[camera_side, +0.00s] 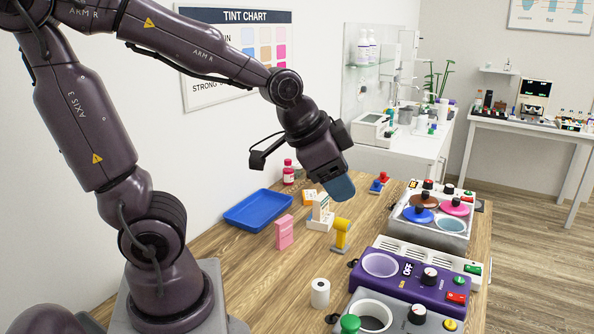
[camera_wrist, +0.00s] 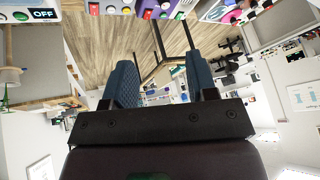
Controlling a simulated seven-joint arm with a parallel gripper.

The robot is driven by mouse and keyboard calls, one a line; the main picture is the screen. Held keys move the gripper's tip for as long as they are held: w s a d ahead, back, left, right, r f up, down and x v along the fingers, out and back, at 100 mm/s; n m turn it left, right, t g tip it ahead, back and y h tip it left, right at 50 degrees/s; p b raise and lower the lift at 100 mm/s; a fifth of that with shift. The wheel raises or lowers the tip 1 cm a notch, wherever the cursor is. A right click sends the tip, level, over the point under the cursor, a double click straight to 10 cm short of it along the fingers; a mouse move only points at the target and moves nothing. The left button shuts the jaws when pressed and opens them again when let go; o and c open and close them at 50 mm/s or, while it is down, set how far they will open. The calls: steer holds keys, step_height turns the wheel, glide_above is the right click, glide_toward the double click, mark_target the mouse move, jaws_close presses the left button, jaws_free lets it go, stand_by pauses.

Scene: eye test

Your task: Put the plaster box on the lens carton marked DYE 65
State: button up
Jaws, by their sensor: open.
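My gripper (camera_side: 340,187) hangs over the wooden bench, its blue fingers apart and nothing seen between them. In the wrist view the two blue fingers (camera_wrist: 159,84) stand wide apart. Under it to the left are a pink box (camera_side: 284,232) standing upright, a small white and orange box (camera_side: 308,198), and a white stepped item (camera_side: 320,216). I cannot read a DYE 65 mark on any of them, so I cannot tell which is the plaster box or the lens carton. Neither is recognisable in the wrist view.
A blue tray (camera_side: 257,211), a pink bottle (camera_side: 289,173), a yellow item (camera_side: 341,234) and a white roll (camera_side: 320,292) stand on the bench. A purple machine (camera_side: 400,285) and a dye-pot unit (camera_side: 435,215) line the right side. Bare wood lies between.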

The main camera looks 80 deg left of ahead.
steer(key=s+d+r+n, duration=0.3)
steer(key=s+d, duration=0.1)
steer(key=s, duration=0.3)
steer(key=shift+s+d+r+g, duration=0.2)
steer(key=shift+s+r+g, duration=0.15)
steer(key=shift+s+g, duration=0.05)
